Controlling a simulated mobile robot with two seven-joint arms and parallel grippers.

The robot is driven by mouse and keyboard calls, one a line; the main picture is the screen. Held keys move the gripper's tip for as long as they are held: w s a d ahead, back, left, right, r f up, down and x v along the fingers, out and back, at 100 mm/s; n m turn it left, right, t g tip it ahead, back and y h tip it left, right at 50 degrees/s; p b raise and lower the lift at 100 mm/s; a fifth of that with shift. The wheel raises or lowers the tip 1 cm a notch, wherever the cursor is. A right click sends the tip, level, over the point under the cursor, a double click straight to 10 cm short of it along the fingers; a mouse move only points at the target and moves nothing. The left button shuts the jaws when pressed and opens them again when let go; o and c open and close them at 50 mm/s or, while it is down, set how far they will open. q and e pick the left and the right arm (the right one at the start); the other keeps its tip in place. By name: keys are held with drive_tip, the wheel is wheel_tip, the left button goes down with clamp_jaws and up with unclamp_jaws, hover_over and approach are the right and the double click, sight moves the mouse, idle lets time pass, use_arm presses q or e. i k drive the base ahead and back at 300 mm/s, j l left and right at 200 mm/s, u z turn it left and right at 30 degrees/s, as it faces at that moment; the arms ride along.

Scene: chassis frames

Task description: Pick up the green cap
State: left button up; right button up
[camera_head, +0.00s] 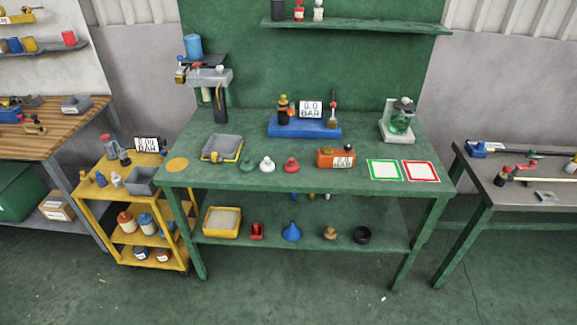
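The green cap (247,164) sits on the green workbench (220,182), near its front edge. It is a small dark green piece with a knob-like top. A white cap (267,164) of similar shape stands just to its right, and a red cap (291,164) stands right of that. A grey tray with a yellow base (222,148) is to its left. Neither of my grippers shows in the head view.
A yellow cart (125,177) stands left of the bench. The floor in front is clear.

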sight(247, 166)
drive_tip(key=i+j+u, duration=0.5)
drive_tip(key=i+u, duration=0.2)
drive_tip(key=i+j+u, duration=0.1)
drive_tip(key=i+u, duration=0.25)
drive_tip(key=i, duration=0.2)
